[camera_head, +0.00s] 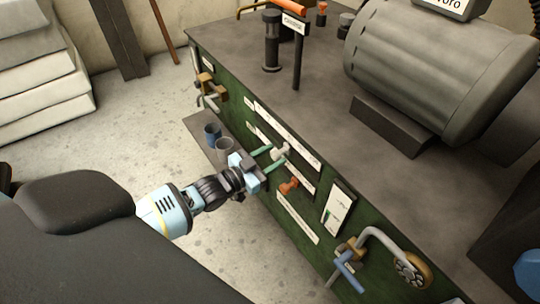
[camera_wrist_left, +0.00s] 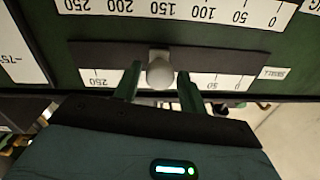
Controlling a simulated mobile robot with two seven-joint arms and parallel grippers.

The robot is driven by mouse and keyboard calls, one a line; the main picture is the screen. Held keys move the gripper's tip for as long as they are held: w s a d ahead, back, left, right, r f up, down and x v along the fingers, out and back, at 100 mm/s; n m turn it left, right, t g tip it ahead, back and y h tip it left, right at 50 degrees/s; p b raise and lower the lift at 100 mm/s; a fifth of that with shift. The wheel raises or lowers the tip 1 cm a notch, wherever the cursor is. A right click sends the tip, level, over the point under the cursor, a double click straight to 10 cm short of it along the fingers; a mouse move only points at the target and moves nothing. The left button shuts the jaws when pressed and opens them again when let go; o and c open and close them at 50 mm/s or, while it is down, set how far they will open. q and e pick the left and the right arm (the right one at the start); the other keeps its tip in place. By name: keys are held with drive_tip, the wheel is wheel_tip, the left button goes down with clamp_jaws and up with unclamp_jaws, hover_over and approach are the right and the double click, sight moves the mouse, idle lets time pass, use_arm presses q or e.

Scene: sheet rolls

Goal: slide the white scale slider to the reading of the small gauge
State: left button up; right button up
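The white scale slider (camera_head: 281,153) sits on the front of the green cabinet. In the left wrist view the white slider's round knob (camera_wrist_left: 160,72) stands between the two green fingers of my left gripper (camera_wrist_left: 158,88). A narrow gap shows on each side, so the fingers straddle it, open. In the head view the left gripper (camera_head: 267,160) reaches the panel from the left. The scale strip (camera_wrist_left: 225,82) behind the knob appears upside down, with 250 left and 50 and 0 right; the knob hides its middle. A small label (camera_wrist_left: 275,73) beside it seems to read SMALL. My right gripper is out of view.
An orange slider (camera_head: 288,186) is just below the white one. A white upright gauge (camera_head: 338,209) stands to the right. A blue-handled valve (camera_head: 347,265) and a curved pipe (camera_head: 390,243) are lower right.

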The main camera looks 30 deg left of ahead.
use_arm(q)
drive_tip(key=shift+o, duration=0.9)
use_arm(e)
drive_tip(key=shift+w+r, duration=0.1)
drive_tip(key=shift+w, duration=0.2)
use_arm(q)
drive_tip(key=shift+s+a, duration=0.2)
drive_tip(key=shift+s, duration=0.3)
drive_tip(key=v, duration=0.6)
drive_tip(key=shift+s+p, duration=0.35)
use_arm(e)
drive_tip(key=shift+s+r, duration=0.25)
use_arm(q)
drive_tip(key=shift+a, duration=0.1)
